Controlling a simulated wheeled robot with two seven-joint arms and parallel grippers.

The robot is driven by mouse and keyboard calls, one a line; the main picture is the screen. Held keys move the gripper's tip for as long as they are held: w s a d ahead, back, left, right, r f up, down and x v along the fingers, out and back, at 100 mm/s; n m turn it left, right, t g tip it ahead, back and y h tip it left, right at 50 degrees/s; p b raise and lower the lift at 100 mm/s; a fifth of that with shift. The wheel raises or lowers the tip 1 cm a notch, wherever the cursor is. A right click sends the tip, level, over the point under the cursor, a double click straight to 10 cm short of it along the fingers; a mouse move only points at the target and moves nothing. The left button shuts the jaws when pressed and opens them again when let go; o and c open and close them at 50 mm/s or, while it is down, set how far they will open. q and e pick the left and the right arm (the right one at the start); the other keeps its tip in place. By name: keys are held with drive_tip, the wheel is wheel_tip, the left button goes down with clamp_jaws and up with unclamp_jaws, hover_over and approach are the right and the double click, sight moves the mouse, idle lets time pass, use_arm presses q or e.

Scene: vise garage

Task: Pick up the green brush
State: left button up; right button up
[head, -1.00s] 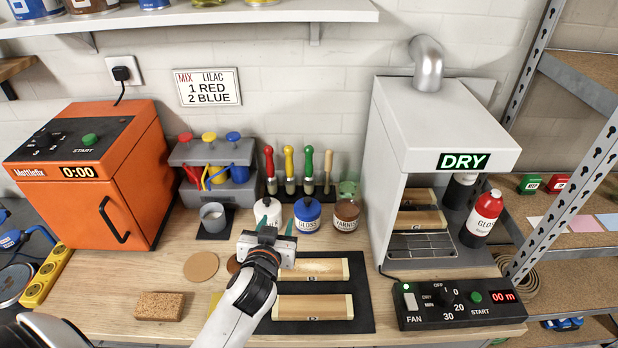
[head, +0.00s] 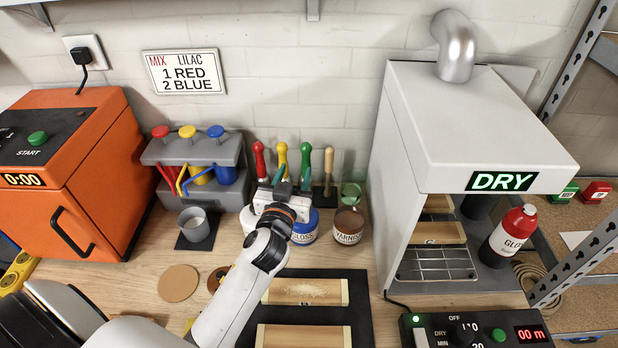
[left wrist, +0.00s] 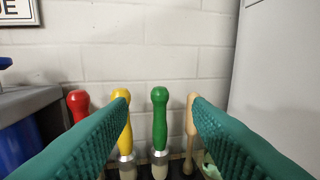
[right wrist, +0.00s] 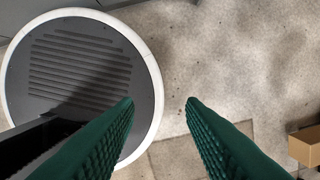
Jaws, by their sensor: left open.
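The green brush (head: 306,165) stands upright in the rack at the back of the bench, between the yellow brush (head: 281,160) and the wooden-handled brush (head: 328,165). My left gripper (head: 284,188) is open and empty, in front of the rack and above the jars. In the left wrist view the green brush (left wrist: 160,118) shows between the two teal fingers, farther off and apart from them. The yellow brush (left wrist: 122,125) shows by the left finger, and the wooden one (left wrist: 190,128) is partly hidden behind the right finger. My right gripper (right wrist: 160,105) is open and empty above the floor.
The gloss jar (head: 305,228) and varnish jar (head: 348,226) stand in front of the rack. The red brush (head: 259,160) is at its left end. The paint dispenser (head: 195,150) is to the left and the white dryer (head: 470,130) to the right.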

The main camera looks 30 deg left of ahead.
use_arm(q)
drive_tip(key=b, duration=0.3)
approach(305, 160)
drive_tip(key=shift+s+d+r, duration=0.15)
drive_tip(key=shift+s+r, duration=0.1)
drive_tip(key=shift+s, duration=0.2)
drive_tip(key=shift+w+f+b, duration=0.1)
drive_tip(key=shift+f+b, duration=0.65)
drive_tip(key=shift+b, duration=0.15)
drive_tip(key=shift+w, duration=0.3)
drive_tip(key=p+x, duration=0.2)
drive_tip(key=x, duration=0.4)
drive_tip(key=shift+r, duration=0.1)
drive_tip(key=x, duration=0.1)
drive_tip(key=p+x, duration=0.1)
drive_tip(key=x, duration=0.2)
drive_tip(key=shift+w+a+r+p, duration=0.2)
drive_tip(key=shift+w+r+p, duration=0.15)
drive_tip(key=shift+p, duration=0.05)
drive_tip(key=shift+w+a+f, duration=0.1)
drive_tip(key=shift+w+f, duration=0.05)
drive_tip(key=shift+w, duration=0.2)
use_arm(e)
drive_tip(key=shift+s+d+f, duration=0.15)
drive_tip(key=shift+s+f, duration=0.05)
drive_tip(key=shift+f, duration=0.35)
drive_tip(key=shift+s+d+f, duration=0.1)
drive_tip(key=shift+s+f, duration=0.05)
drive_tip(key=shift+f, duration=0.35)
